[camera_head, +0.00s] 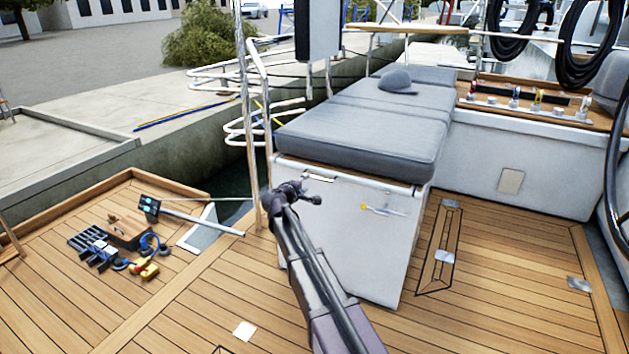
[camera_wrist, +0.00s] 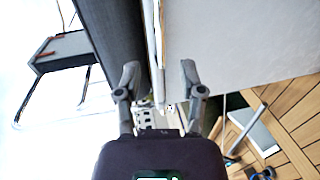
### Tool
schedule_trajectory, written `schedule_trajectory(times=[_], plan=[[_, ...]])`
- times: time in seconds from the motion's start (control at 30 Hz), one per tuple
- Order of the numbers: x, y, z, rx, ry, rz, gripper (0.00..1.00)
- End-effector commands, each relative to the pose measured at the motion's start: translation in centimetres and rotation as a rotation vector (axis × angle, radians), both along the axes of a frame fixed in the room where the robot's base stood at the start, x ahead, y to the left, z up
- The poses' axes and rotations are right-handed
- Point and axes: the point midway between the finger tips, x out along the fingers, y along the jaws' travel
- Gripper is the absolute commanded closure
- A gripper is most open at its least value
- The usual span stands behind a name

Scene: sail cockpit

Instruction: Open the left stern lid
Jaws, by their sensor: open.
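The left stern lid appears to be the top of the white bench box, with a grey cushion (camera_head: 365,125) on it and a thin wooden edge (camera_wrist: 158,40) below the cushion. It looks shut. The white box (camera_head: 345,235) stands under it, with a small metal fitting (camera_head: 318,178) near its upper left corner. My gripper (camera_head: 290,190) is open and empty at the box's left end, just below the cushion. In the wrist view my gripper (camera_wrist: 160,68) has one finger by the cushion side and one by the white wall, with the edge between. Contact cannot be told.
A grey cap (camera_head: 395,80) lies on the cushion. Metal rails (camera_head: 250,90) stand close left of my gripper. A steering wheel (camera_head: 617,160) is at the right. The planked deck in front is mostly clear.

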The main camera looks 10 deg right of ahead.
Motion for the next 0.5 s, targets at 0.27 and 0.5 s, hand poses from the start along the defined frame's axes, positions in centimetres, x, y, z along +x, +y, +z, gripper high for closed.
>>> schedule_trajectory(times=[0.27,0.5], plan=[[3.7,-2.5,-1.1,0.0,0.0,-0.001,0.49],[5.8,-4.1,-1.6,0.001,-0.001,0.0,0.49]])
